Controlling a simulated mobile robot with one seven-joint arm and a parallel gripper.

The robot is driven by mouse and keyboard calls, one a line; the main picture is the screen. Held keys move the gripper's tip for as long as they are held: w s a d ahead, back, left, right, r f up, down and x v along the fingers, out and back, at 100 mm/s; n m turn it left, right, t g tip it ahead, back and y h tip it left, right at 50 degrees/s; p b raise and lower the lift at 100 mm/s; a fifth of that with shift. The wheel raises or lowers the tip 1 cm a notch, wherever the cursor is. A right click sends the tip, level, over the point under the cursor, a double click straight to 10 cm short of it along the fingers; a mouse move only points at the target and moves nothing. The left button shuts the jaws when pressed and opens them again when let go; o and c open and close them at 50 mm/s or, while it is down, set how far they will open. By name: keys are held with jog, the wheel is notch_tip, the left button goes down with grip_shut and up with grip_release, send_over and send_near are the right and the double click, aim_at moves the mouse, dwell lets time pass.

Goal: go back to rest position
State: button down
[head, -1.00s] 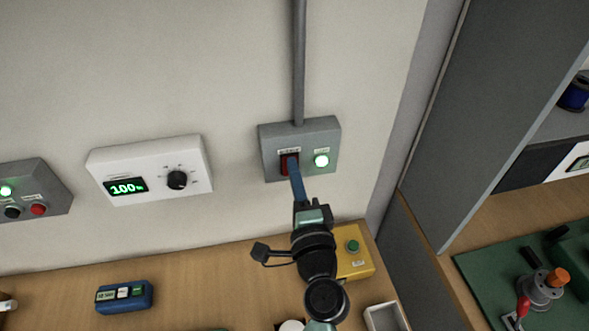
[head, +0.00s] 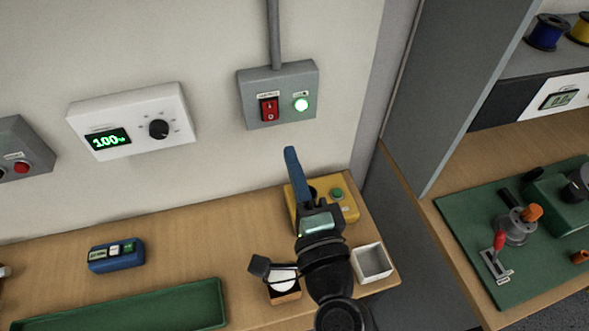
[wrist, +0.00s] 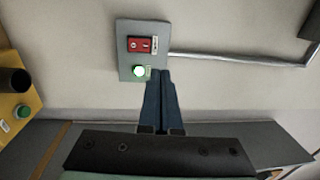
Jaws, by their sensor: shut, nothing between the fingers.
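My gripper (head: 291,154) is shut and empty, with its blue fingers together. In the head view it points up in front of the wall, below the grey switch box (head: 252,92) and apart from it. The fingers also show in the wrist view (wrist: 161,76), where the switch box (wrist: 126,60) appears beyond their tips. The box carries a red rocker switch (head: 269,109) and a lit green lamp (head: 301,104). My forearm covers part of the bench and of the yellow box.
A yellow box (head: 349,211) with a green button stands behind my gripper. A white square tray (head: 372,263), a blue device (head: 117,256) and a green tray (head: 180,306) are on the bench. A white dial panel (head: 185,115) hangs left. A grey cabinet side (head: 445,85) rises at right.

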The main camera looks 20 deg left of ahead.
jog(key=shift+s+d, duration=0.15)
jog(key=shift+s, duration=0.15)
dwell(0.4)
jog(key=w+d+r+n+t+h, duration=0.1)
jog(key=w+d+r+n+t, duration=0.3)
jog(key=r, duration=0.8)
jog(key=s+r+n+t+h, duration=0.15)
jog(key=r+n, duration=0.35)
jog(key=r, duration=0.8)
jog(key=s+d+r+n+t+h, duration=0.1)
jog(key=s+d+r+t+h, duration=0.2)
jog(key=r, duration=0.5)
jog(key=s+d+r+n+t+h, duration=0.1)
jog(key=s+d+r+t+h, duration=0.2)
jog(key=r, duration=0.6)
jog(key=shift+s+d+h, duration=0.35)
jog(key=shift+s+h, duration=0.45)
jog(key=shift+h, duration=0.25)
